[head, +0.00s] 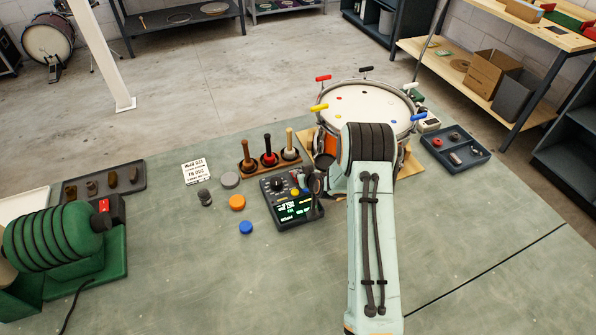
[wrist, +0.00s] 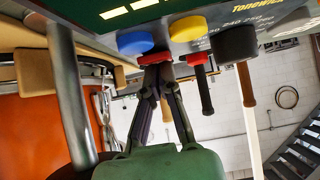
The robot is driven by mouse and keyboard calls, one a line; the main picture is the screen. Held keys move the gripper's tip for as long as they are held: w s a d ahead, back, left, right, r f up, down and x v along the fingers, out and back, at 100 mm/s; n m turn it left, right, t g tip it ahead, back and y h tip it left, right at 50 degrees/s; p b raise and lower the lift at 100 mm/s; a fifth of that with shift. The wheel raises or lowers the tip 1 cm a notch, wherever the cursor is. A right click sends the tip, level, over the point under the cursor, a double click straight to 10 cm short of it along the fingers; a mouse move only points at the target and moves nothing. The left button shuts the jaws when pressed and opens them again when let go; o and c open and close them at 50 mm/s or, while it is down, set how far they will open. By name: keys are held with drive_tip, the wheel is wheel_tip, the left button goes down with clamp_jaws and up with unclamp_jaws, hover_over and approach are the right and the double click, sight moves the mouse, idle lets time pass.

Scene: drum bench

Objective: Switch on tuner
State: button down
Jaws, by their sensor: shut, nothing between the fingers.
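The tuner (head: 289,222) is a dark box on the bench, left of my arm, with a black knob (head: 276,184) and a lit display with green and white text. In the wrist view the tuner appears upside down, with its lit display (wrist: 130,12), blue button (wrist: 135,42), yellow button (wrist: 187,28), red button (wrist: 154,58) and black knob (wrist: 236,43). My gripper (wrist: 158,72) is shut and empty, its fingertips at the red button. I cannot tell whether they touch it. In the head view my gripper is partly hidden by my arm beside the tuner.
A drum (head: 365,105) with coloured T-handles stands behind my arm. A rack of upright handled tools (head: 268,160) stands behind the tuner. A dark tray (head: 455,158) sits right.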

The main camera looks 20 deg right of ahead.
drive_tip(key=shift+s, duration=0.15)
drive_tip(key=r, duration=0.4)
drive_tip(key=shift+w+r, duration=0.2)
drive_tip(key=shift+r, duration=0.15)
drive_tip(key=w+r+v, duration=0.1)
drive_tip(key=v, duration=0.8)
drive_tip(key=shift+r, duration=0.35)
